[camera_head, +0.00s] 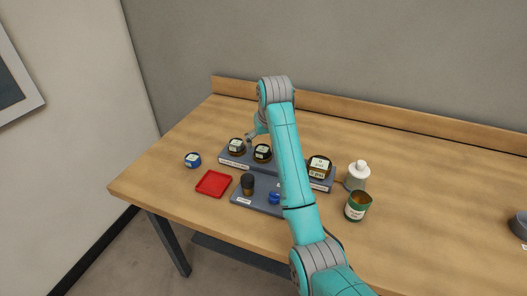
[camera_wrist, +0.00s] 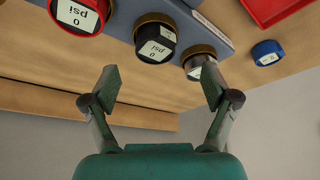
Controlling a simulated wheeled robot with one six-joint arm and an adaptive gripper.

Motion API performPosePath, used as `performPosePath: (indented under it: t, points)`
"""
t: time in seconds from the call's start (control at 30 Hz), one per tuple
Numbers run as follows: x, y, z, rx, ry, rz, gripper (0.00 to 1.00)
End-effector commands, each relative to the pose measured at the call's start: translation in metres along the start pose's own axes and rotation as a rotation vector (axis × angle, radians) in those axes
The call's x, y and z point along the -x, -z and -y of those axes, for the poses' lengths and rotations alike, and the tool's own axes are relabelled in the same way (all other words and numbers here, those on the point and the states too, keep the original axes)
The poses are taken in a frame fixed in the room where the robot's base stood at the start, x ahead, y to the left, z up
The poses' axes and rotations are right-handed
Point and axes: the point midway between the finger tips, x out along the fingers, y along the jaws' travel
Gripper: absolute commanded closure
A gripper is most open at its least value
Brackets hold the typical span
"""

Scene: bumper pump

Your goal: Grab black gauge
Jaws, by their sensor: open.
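The black gauge (camera_wrist: 155,43), with a white face reading 0 psi and a brass base, sits on the grey-blue holder in the wrist view. In the head view it appears to be the dark gauge (camera_head: 262,153) just left of my arm. My gripper (camera_wrist: 162,78) is open and empty, its fingers spread short of the black gauge and apart from it. In the head view the gripper (camera_head: 252,134) is partly hidden by my arm, behind the gauges. A red gauge (camera_wrist: 80,14) and a dark silver-rimmed gauge (camera_wrist: 197,62) stand on either side of the black gauge.
A blue gauge (camera_head: 193,160) and a red tray (camera_head: 213,184) lie left on the table. A front grey holder (camera_head: 240,199) bears a dark knob (camera_head: 248,184) and a blue piece (camera_head: 274,198). A white bottle (camera_head: 357,177) and green can (camera_head: 357,206) stand right.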

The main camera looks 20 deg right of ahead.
Motion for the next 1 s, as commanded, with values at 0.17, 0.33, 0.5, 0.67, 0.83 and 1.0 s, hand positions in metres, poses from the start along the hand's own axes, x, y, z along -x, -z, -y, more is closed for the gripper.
performPosePath:
  t: [0.17, 0.33, 0.5, 0.67, 0.83, 1.0]
  points:
    - [-0.015, 0.0, 0.0, 0.0, 0.0, 0.0, 0.14]
    - [-0.028, 0.002, -0.004, -0.001, 0.0, 0.001, 0.14]
    - [-0.052, 0.005, -0.008, 0.0, 0.0, 0.002, 0.14]
    - [-0.066, 0.005, -0.008, 0.0, 0.0, 0.0, 0.14]
    - [-0.068, 0.005, -0.008, 0.0, 0.0, 0.0, 0.14]
    - [-0.068, 0.005, -0.008, 0.0, 0.0, 0.0, 0.31]
